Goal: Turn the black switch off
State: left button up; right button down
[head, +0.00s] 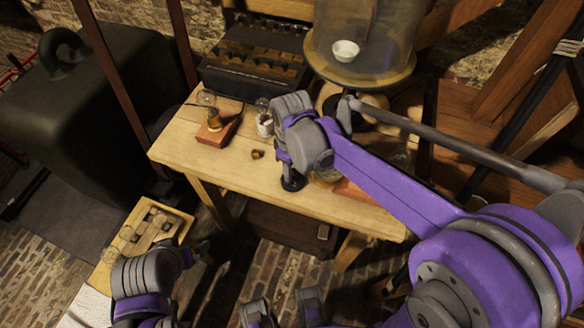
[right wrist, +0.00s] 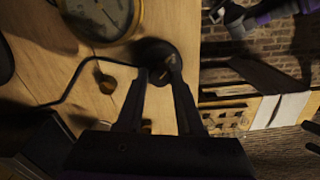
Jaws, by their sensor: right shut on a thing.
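The black switch (right wrist: 156,54) is a round dark piece on the wooden table, with a dark cable running from it, in the right wrist view. My right gripper (right wrist: 162,72) is shut on its raised part, one finger on each side. In the head view my right gripper (head: 291,184) points down at the table near its front edge, and its wrist hides most of the switch. The switch's lever position cannot be made out. My left arm (head: 148,282) is low at the left, off the table; its finger opening is unclear.
On the table (head: 215,170) are a small brass piece (head: 257,154), a reddish block with a brass fitting (head: 216,128) and a white jar (head: 265,125). A dark battery crate (head: 255,65) and a large glass vessel (head: 362,35) stand behind. A round gauge (right wrist: 100,14) lies near the switch.

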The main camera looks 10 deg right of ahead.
jog(key=c, duration=0.5)
grip_release()
jog(key=shift+c, duration=0.2)
notch_tip(320, 180, up, 11)
jog(key=p, duration=0.1)
jog(key=shift+f, duration=0.1)
jog(key=s+d+f+m+t+p, duration=0.1)
jog(key=s+d+f+m+t, duration=0.1)
jog(key=s, duration=0.4)
jog(key=s+d+f+m+t+p, duration=0.2)
jog(key=s+d+m+t, duration=0.1)
jog(key=s+d+m, duration=0.2)
jog(key=s+m, duration=0.1)
jog(key=s, duration=0.1)
jog(key=shift+s+f+m, duration=0.3)
jog(key=shift+f+m, duration=0.05)
jog(key=shift+m, duration=0.05)
